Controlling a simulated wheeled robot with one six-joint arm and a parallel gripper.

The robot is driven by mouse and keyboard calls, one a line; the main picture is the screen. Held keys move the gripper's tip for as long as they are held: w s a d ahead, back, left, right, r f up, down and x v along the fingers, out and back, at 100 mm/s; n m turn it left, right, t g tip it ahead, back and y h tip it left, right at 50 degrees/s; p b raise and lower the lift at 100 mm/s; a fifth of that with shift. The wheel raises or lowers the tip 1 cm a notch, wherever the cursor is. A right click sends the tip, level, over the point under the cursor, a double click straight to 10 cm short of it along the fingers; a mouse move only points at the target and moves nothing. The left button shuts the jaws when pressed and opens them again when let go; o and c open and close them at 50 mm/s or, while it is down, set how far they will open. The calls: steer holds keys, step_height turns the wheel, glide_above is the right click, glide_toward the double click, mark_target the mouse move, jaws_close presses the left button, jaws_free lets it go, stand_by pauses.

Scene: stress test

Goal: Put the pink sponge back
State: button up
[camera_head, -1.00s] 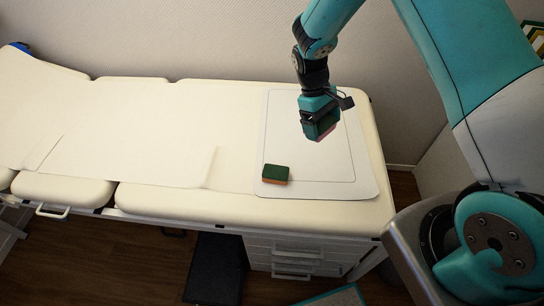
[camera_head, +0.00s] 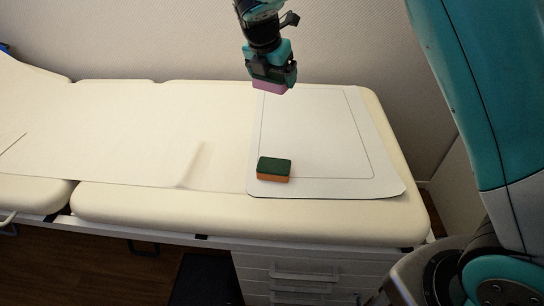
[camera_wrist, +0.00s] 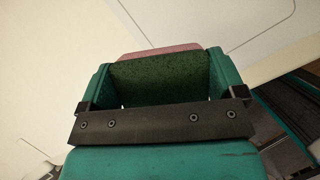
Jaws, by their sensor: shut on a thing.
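The pink sponge (camera_head: 270,86) with a dark green top is between the fingers of my gripper (camera_head: 271,76), which is shut on it. In the head view it is held above the far left part of the white mat. In the wrist view my gripper (camera_wrist: 160,82) has a finger at each side of the sponge, whose green face (camera_wrist: 160,78) and pink edge (camera_wrist: 158,51) show. An orange sponge (camera_head: 273,175) with a green top lies on the near left part of the white mat (camera_head: 385,188).
The mat lies on the right end of a cream padded couch (camera_head: 130,205). A white sheet (camera_head: 110,150) covers its left part. A wall (camera_head: 150,40) stands behind. White drawers (camera_head: 300,272) are below. Most of the mat is clear.

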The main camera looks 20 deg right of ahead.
mark_target(274, 144)
step_height(274, 144, down, 20)
steer(key=shift+r+b, duration=0.1)
steer(key=shift+b, duration=1.1)
steer(key=o, duration=0.6)
steer(key=shift+c, duration=0.2)
steer(key=p+v, duration=0.1)
steer(key=v, duration=1.1)
steer(key=s+r+m+g+y, duration=0.1)
steer(key=s+r+m, duration=0.3)
steer(key=s, duration=0.7)
steer(key=s+a+r+m+g+y, duration=0.1)
steer(key=s+r+m+y, duration=0.3)
steer(key=s+m, duration=0.5)
steer(key=s+r+m+g+y, duration=0.1)
steer(key=s+r+m, duration=0.3)
steer(key=s, duration=0.9)
steer(key=m+y, duration=0.1)
steer(key=m, duration=0.1)
steer(key=shift+a+r+m+y, duration=0.2)
steer(key=shift+r+m+y, duration=0.1)
steer(key=shift+m, duration=0.1)
